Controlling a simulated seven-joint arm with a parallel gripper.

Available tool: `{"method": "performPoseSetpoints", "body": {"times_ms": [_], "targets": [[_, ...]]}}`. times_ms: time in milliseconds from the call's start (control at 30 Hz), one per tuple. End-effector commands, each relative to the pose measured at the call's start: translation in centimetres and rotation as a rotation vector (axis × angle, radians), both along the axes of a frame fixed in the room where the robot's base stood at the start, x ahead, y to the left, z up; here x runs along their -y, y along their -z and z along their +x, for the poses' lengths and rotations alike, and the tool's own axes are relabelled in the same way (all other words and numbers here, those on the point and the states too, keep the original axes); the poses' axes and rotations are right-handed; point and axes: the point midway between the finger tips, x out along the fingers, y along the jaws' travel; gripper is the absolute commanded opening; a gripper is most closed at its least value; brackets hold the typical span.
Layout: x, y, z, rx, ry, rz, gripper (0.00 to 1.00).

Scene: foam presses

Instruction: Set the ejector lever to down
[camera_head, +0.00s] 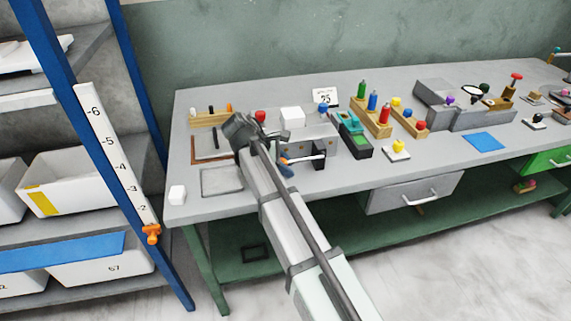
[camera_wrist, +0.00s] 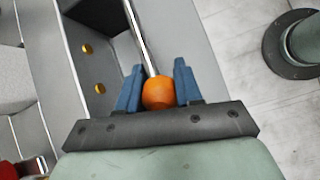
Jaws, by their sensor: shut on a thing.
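The ejector lever is a thin metal rod with an orange ball knob (camera_wrist: 158,92). In the wrist view the knob sits between the two blue fingers of my gripper (camera_wrist: 158,90), which are shut on it. The rod runs up and away from the knob, beside a grey housing with two brass studs (camera_wrist: 86,48). In the head view my gripper (camera_head: 286,166) is at the front of a grey press unit, and the pale lever rod (camera_head: 306,157) runs right from it towards a dark block. My arm covers part of the area to the left.
A blue-posted shelf is far left.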

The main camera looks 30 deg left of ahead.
Motion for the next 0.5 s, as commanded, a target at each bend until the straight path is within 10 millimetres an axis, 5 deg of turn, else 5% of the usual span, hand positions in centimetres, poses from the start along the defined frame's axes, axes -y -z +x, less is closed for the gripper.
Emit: {"method": "performPoseSetpoints", "body": {"times_ms": [300, 333, 500], "targets": [[0.22, 0.16, 0.03, 0.000, 0.001, -0.004, 0.00], [0.21, 0.16, 0.02, 0.000, 0.001, -0.004, 0.37], [0.16, 0.13, 0.01, 0.000, 0.000, -0.002, 0.53]]}}
